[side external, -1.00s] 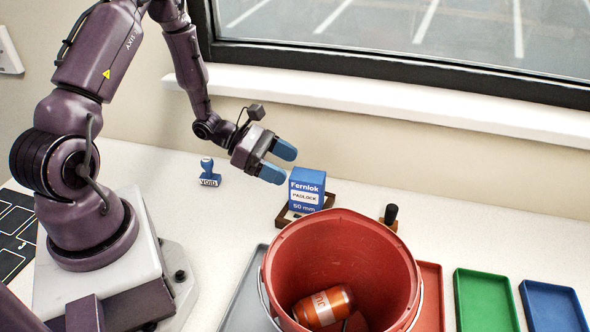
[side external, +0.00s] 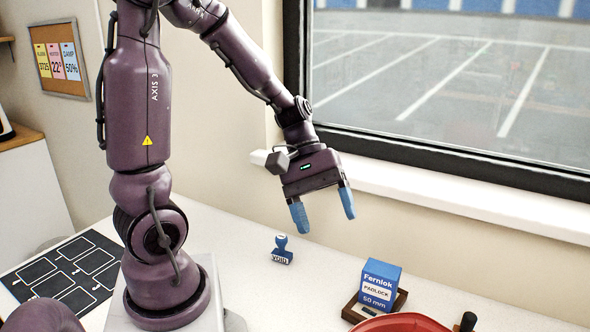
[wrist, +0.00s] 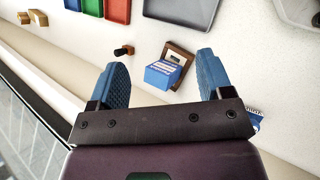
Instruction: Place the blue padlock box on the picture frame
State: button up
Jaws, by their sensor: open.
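The blue padlock box (side external: 378,284), with a white label, stands upright on the brown picture frame (side external: 402,300) on the white worktop. In the wrist view the box (wrist: 163,75) covers part of the frame (wrist: 179,48), and some of the frame's inside shows beyond it. My gripper (side external: 326,222) is open and empty, with blue fingers pointing down. It is above and to the left of the box in the side view, clear of it. In the wrist view the box appears between the fingers of my gripper (wrist: 161,62), farther off.
A blue stamp (side external: 282,250) stands on the worktop left of the box. Green (wrist: 93,7) and red (wrist: 117,10) trays show in the wrist view. The window ledge runs behind.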

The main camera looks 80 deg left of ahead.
jog(key=s+d+r+m+t+y, duration=0.2)
jog(key=s+r+m+y, duration=0.4)
jog(key=r+m, duration=0.3)
jog(key=m+t+y, duration=0.1)
jog(key=m, duration=0.2)
jog(key=shift+r+t, duration=0.4)
